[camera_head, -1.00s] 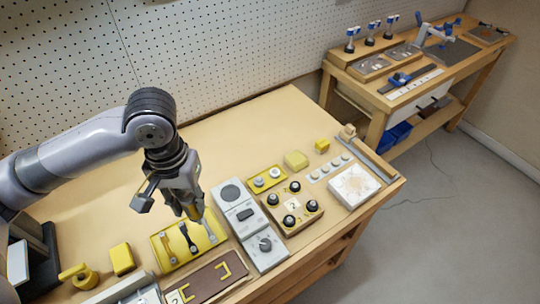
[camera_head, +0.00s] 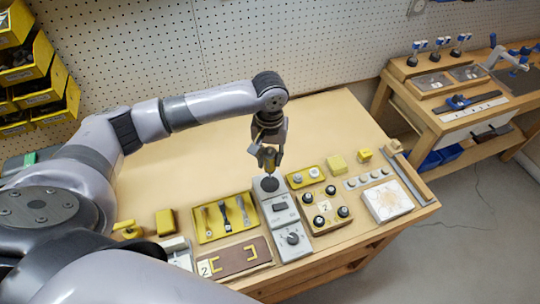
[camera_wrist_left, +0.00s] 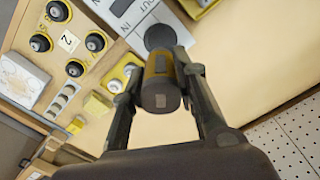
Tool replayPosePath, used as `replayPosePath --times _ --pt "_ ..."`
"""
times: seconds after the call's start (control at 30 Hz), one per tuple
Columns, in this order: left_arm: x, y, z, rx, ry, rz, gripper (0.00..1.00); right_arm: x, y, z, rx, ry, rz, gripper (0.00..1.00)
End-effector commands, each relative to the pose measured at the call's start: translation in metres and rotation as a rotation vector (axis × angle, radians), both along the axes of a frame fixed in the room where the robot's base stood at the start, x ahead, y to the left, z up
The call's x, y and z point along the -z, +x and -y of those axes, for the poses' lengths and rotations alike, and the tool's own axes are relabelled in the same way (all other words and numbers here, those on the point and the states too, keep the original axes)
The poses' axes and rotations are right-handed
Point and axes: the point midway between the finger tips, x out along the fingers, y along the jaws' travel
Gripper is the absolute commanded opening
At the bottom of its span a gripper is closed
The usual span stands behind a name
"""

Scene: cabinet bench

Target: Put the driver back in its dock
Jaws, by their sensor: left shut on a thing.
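My left gripper (camera_head: 269,158) is above the far end of a grey panel, pointing down. In the left wrist view my left gripper (camera_wrist_left: 160,82) is shut on a short yellow and dark grey cylinder, which I take for the driver (camera_wrist_left: 160,92). Its dark round end faces the camera. The grey panel (camera_head: 282,217) has a dark round disc (camera_head: 270,184), a dark slot and a knob. In the left wrist view the disc (camera_wrist_left: 160,37) is just beyond the driver. Whether they touch I cannot tell. My right gripper is out of view.
A yellow tray (camera_head: 227,236) with several tools lies left of the panel. A block with black knobs (camera_head: 324,208) is on the right, with a small yellow tray (camera_head: 306,177) behind it. The wooden bench behind is clear up to the pegboard (camera_head: 260,50).

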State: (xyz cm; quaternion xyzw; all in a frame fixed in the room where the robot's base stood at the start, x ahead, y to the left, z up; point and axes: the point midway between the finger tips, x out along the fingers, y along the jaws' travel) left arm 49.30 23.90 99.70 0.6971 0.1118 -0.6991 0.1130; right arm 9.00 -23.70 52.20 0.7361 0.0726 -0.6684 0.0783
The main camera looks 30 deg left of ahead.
Motion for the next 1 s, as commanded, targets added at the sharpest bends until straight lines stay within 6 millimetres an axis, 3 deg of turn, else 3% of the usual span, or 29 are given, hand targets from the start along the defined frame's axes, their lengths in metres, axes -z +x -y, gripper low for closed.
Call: replayPosePath --times 0.37,0.63,1.0 --pt "0.033 0.0 0.0 0.001 0.001 0.002 0.0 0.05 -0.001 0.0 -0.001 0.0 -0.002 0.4" --pt "0.045 0.0 0.0 0.0 0.0 0.0 0.0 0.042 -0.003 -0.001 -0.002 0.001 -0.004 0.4" --pt "0.046 0.0 0.0 0.0 -0.001 0.0 0.0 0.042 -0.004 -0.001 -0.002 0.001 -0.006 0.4"
